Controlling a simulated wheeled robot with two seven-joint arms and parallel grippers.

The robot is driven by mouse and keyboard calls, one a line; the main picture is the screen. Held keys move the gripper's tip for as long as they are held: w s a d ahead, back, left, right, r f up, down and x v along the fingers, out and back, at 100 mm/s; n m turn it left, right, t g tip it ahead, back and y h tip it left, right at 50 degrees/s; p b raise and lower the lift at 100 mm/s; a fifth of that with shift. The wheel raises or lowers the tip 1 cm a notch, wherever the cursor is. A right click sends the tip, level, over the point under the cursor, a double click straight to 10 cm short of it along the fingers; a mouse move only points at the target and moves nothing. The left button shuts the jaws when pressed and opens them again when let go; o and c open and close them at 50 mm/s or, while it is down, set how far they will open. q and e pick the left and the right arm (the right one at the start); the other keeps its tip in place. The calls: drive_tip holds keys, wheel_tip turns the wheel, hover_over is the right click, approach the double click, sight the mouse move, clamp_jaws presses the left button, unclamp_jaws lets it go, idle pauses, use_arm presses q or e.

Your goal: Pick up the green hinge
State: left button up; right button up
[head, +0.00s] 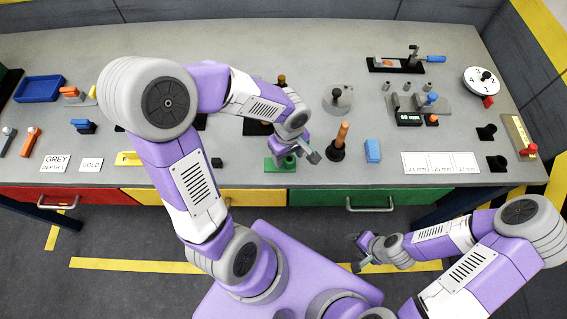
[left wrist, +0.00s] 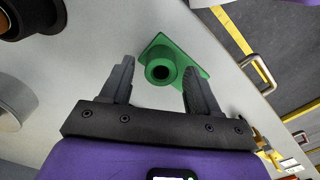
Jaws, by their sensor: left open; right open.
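The green hinge (head: 280,164) lies on the grey workbench near its front edge, partly hidden by my left gripper in the head view. In the left wrist view the green hinge (left wrist: 167,66) shows a flat plate with a round, hollow boss on it. My left gripper (head: 302,158) is open above the hinge. In the left wrist view its two fingers (left wrist: 158,75) point toward the hinge, which appears beyond and between their tips. My right gripper (head: 362,252) is open and empty, in front of the bench and away from the hinge.
A dark stand with an orange handle (head: 338,142) stands right of the hinge, and a blue block (head: 373,151) lies further right. Labels and small tools lie along the front. Red, yellow and green drawers are below the bench edge. Bench between the blue block and white cards is clear.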

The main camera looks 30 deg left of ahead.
use_arm(q)
drive_tip(key=shift+f, duration=0.45)
clamp_jaws()
drive_tip(key=shift+r, duration=0.1)
